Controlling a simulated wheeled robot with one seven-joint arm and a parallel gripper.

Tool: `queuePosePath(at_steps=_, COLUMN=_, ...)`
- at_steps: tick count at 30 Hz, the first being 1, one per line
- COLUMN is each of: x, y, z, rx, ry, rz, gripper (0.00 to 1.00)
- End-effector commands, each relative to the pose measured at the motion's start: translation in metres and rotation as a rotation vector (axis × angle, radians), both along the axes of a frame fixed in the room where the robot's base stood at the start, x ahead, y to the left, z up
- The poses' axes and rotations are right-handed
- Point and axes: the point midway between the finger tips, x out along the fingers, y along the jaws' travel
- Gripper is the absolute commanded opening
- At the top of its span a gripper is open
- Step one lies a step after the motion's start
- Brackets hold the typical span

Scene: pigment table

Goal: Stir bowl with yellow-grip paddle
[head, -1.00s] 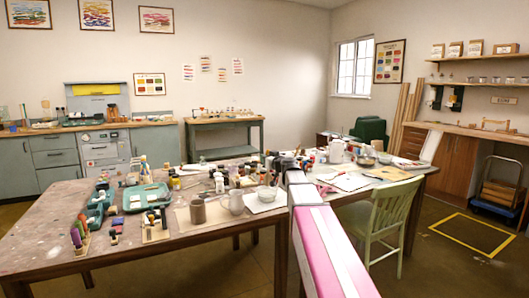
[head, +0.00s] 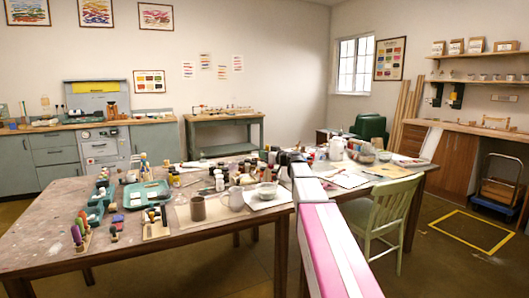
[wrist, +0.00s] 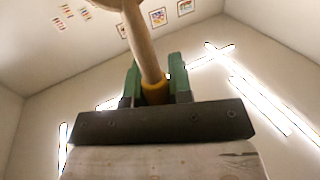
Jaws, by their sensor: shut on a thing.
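My gripper (wrist: 155,82) is shut on the paddle in the wrist view. A pale bowl (head: 266,189) stands on a white sheet left of my arm. More bowls, one greyish (head: 366,158), stand at the right end. I cannot tell which bowl the task means.
The long table (head: 50,215) is crowded with bottles, a brown cup (head: 198,208), a pale mug (head: 236,199) and teal trays (head: 146,194). A green chair (head: 385,208) stands at its right front. The table's near left part is mostly bare.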

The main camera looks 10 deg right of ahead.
Motion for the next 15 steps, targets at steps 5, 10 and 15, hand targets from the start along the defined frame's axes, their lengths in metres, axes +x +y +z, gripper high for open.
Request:
queuePosePath(at_steps=5, x=0.000, y=0.000, z=-0.013, rx=0.000, ry=0.001, rz=0.000, gripper=0.00)
queuePosePath(at_steps=10, x=0.000, y=0.000, z=-0.024, rx=0.001, ry=0.001, rz=-0.001, gripper=0.00)
queuePosePath(at_steps=15, x=0.000, y=0.000, z=-0.036, rx=0.000, ry=0.001, rz=-0.001, gripper=0.00)
